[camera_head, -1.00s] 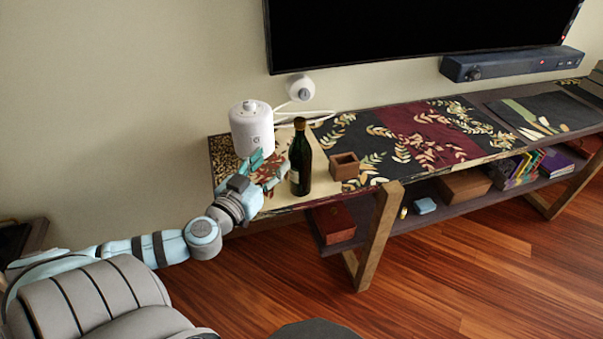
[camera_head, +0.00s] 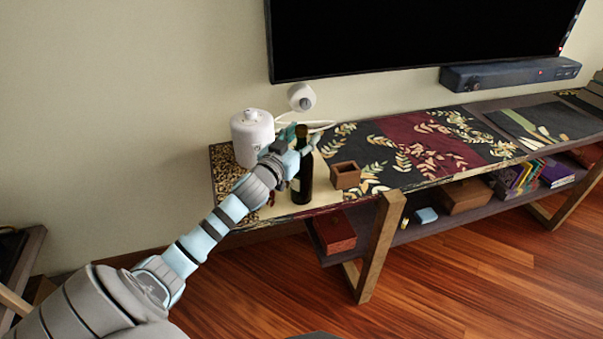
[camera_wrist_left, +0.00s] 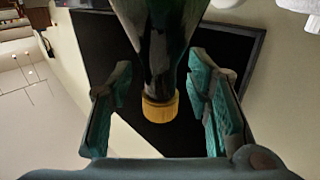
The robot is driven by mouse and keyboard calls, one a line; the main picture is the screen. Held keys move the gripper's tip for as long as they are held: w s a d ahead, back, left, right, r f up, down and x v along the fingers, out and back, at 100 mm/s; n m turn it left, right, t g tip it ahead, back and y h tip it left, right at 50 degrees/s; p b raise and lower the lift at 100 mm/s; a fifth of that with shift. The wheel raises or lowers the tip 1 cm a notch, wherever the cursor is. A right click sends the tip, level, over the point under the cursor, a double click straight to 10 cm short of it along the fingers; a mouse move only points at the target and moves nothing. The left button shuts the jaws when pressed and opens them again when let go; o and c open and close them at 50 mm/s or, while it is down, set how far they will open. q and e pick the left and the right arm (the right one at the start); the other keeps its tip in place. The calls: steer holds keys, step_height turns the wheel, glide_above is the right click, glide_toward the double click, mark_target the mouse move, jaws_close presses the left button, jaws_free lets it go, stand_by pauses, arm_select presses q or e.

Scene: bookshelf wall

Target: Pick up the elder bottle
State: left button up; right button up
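The elder bottle (camera_head: 303,178) is dark green with a yellow-brown cap and a pale label. It stands upright on the long shelf table, between a white device and a small wooden box. My left gripper (camera_head: 301,142) is at the bottle's neck in the head view, with its fingers to either side. In the left wrist view the open fingers (camera_wrist_left: 165,105) flank the bottle's neck and cap (camera_wrist_left: 160,108), with gaps showing on both sides. The bottle's upper left side is partly hidden by the gripper in the head view. My right gripper is not in view.
The white device (camera_head: 252,138) stands close behind the left gripper. The open wooden box (camera_head: 345,175) stands just right of the bottle. A television (camera_head: 400,35) hangs above. The runner (camera_head: 435,140) to the right is clear.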

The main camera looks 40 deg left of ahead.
arm_select(q)
jaws_close()
steer(key=shift+r, duration=0.15)
